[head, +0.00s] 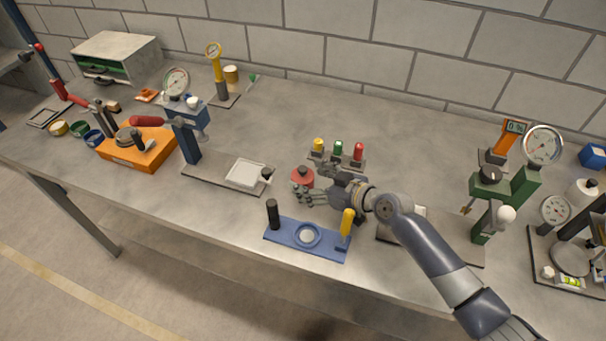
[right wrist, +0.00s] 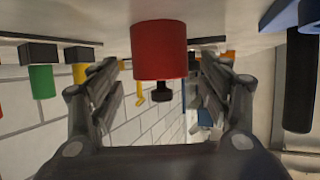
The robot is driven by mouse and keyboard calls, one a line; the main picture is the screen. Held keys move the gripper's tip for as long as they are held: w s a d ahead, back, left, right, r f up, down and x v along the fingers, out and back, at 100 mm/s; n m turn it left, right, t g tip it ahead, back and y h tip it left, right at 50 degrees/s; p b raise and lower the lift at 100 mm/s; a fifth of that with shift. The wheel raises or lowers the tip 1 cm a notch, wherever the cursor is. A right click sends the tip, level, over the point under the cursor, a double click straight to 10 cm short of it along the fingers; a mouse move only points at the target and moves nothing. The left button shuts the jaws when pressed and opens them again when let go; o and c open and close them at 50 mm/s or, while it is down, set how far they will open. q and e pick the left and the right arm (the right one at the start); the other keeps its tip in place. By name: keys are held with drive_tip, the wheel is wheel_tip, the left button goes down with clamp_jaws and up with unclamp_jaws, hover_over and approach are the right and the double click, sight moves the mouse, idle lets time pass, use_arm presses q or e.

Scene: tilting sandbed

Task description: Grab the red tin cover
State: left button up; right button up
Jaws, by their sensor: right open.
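The red tin (head: 302,176), with its cover, stands upright on the grey bench near the middle of the head view. It also shows in the right wrist view as a red cylinder (right wrist: 160,48) with a black knob (right wrist: 161,92), upside down in that picture. The seam between cover and tin cannot be made out. My right gripper (head: 303,193) is open, with its fingers close by the tin in the head view. In the right wrist view the gripper (right wrist: 160,100) has one finger on each side, with the red cylinder beyond and between them. My left gripper is not in view.
A rack (head: 337,164) with yellow, green and red capped pieces stands just behind the tin. A blue plate (head: 290,237) with black and yellow handles lies in front. A stand with a white tray (head: 246,173) is to the left. Bench behind the rack is clear.

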sight(308, 178)
drive_tip(key=x, duration=0.3)
drive_tip(key=shift+w+a, duration=0.1)
drive_tip(key=shift+a, duration=0.05)
drive_tip(key=c, duration=1)
